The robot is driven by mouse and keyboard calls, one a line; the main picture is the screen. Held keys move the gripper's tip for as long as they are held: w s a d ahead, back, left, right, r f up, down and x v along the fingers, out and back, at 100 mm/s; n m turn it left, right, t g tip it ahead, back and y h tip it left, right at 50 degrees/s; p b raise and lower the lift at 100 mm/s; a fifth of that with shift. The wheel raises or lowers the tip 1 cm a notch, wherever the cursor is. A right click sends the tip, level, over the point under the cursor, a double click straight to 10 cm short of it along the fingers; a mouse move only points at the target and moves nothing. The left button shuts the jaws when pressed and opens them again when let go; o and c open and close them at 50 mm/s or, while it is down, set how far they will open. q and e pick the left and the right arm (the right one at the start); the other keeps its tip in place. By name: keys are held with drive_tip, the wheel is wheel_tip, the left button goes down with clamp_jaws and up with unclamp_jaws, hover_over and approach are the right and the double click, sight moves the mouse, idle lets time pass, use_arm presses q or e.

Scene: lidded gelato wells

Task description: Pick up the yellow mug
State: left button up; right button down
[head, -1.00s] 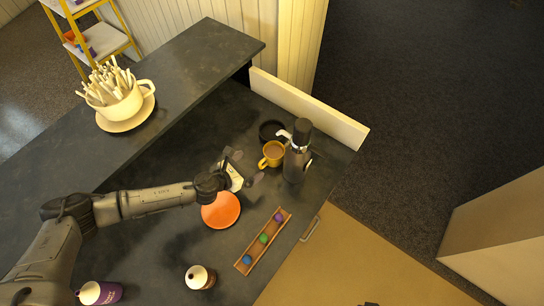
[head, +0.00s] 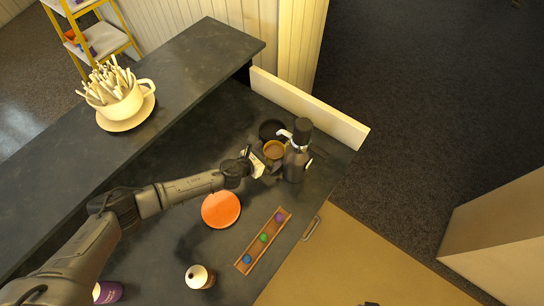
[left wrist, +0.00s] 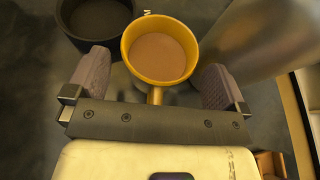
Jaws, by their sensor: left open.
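The yellow mug (head: 274,150) stands upright on the dark counter, beside a dark pump dispenser. In the left wrist view the mug (left wrist: 160,78) holds a brown liquid, and its handle points toward the gripper. My left gripper (head: 268,160) is at the mug in the head view. In the left wrist view its two fingers (left wrist: 156,85) are open, one on each side of the mug's handle and near side. I cannot tell whether either finger touches it. My right gripper is not seen.
The pump dispenser (head: 297,155) stands close on the mug's right. A black bowl (left wrist: 97,20) sits just left of it.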

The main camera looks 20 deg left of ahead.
use_arm(q)
drive_tip(key=shift+c, duration=0.2)
drive_tip(key=c, duration=0.9)
drive_tip(key=shift+c, duration=0.5)
drive_tip(key=shift+r, duration=0.1)
